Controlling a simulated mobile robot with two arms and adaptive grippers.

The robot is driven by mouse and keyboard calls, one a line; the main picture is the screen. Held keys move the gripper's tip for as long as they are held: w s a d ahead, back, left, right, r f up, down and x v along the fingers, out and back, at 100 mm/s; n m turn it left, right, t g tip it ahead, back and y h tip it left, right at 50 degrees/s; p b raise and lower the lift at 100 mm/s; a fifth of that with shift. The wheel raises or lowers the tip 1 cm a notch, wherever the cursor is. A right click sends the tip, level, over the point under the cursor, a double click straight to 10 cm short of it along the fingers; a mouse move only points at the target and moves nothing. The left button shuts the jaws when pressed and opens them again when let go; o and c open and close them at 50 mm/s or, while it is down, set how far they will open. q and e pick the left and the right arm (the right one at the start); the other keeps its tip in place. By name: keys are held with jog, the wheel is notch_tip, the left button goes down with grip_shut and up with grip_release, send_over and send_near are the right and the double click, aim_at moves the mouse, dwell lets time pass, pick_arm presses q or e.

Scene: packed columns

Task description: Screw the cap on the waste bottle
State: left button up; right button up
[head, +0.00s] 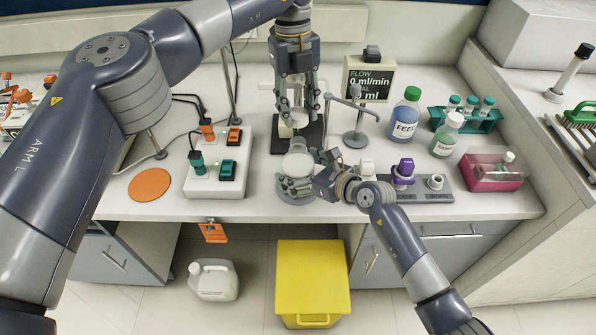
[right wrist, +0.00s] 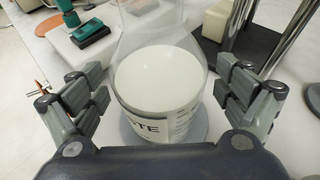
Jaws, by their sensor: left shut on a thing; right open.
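The waste bottle (head: 298,162) is clear glass with white contents and stands upright on a round grey base. In the right wrist view the bottle (right wrist: 158,82) shows a label ending in "STE"; its mouth is out of that frame. My right gripper (head: 295,186) is open, with its fingers (right wrist: 165,92) on either side of the bottle and gaps showing. My left gripper (head: 299,112) points down above and slightly behind the bottle. It is shut on a small pale thing (head: 297,121), which looks like the cap; the fingers partly hide it.
A white box with orange and green switches (head: 217,165) stands left of the bottle. A grey block with a purple-topped part (head: 403,170) is to the right. Behind are a stand (head: 354,138), a flow display (head: 367,85) and a FEED bottle (head: 405,118). A yellow bin (head: 312,280) stands below.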

jog(key=shift+w+a+f, duration=0.1)
jog(key=shift+w+a, duration=0.1)
jog(key=shift+c, duration=0.4)
jog(key=c, duration=1.5)
pick_arm(q)
send_over(298, 142)
jog(key=shift+w+a+f, duration=0.1)
jog(key=shift+f, duration=1.15)
jog(key=shift+w+f, duration=0.1)
jog(key=shift+f, duration=1.1)
pick_arm(e)
jog(key=shift+c, duration=0.3)
pick_arm(q)
jog(key=shift+f, duration=0.1)
pick_arm(e)
jog(key=shift+s, duration=0.1)
pick_arm(q)
jog(key=shift+f, duration=0.8)
pick_arm(e)
jog(key=shift+f, duration=0.1)
pick_arm(q)
jog(key=shift+f, duration=0.55)
